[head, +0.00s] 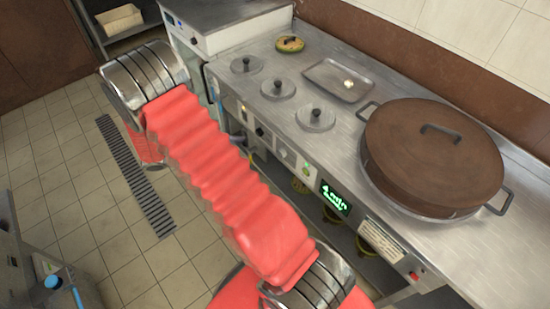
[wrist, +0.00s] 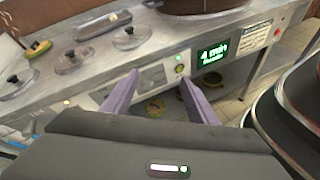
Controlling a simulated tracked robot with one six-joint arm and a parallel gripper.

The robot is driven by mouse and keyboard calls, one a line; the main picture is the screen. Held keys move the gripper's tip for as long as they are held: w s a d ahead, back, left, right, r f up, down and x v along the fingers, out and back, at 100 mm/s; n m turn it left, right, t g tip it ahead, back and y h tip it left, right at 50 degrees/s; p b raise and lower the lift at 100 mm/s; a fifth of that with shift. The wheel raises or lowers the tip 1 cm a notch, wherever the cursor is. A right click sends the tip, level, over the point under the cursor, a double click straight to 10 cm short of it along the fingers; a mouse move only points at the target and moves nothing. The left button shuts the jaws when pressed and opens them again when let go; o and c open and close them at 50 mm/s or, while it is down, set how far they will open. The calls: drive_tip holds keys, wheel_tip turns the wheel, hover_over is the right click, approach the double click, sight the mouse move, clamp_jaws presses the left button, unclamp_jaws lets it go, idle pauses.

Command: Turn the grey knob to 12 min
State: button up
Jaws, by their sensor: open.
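The grey knob (head: 284,153) sits on a pale plate on the counter's front panel in the head view. In the wrist view the pale plate and knob (wrist: 153,76) show small, between and beyond my fingertips; the pointer direction is too small to read. A green-lit display (head: 335,198) right of the knob reads "4 min" in the wrist view (wrist: 213,53), with a smaller line below. My gripper (wrist: 158,79) has two purple fingers spread apart, empty, facing the panel and apparently short of the knob. In the head view I cannot make out my gripper.
A green-lit button (head: 306,169) lies between knob and display. A black knob (head: 260,132) is on the left and a red button (head: 414,275) on the right. A large brown-lidded pot (head: 430,150), several small lids (head: 315,118) and a tray (head: 338,80) are on the counter (head: 400,82).

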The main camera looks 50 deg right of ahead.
wheel_tip(320, 180, down, 9)
drive_tip(key=w+d+n+h, duration=0.1)
drive_tip(key=d+n+h, duration=0.1)
drive_tip(key=n+h, duration=0.1)
drive_tip(key=n+t+h, duration=0.2)
drive_tip(key=n+t, duration=0.2)
approach(279, 155)
drive_tip(key=w+a, duration=0.1)
drive_tip(key=a, duration=0.5)
drive_tip(key=shift+d+f, duration=0.2)
drive_tip(key=shift+d, duration=0.05)
drive_tip(key=d, duration=0.4)
drive_tip(key=s+d, duration=0.1)
drive_tip(key=d, duration=0.8)
drive_tip(key=shift+s+d, duration=0.25)
drive_tip(key=shift+d, duration=0.1)
drive_tip(key=shift+c, duration=0.7)
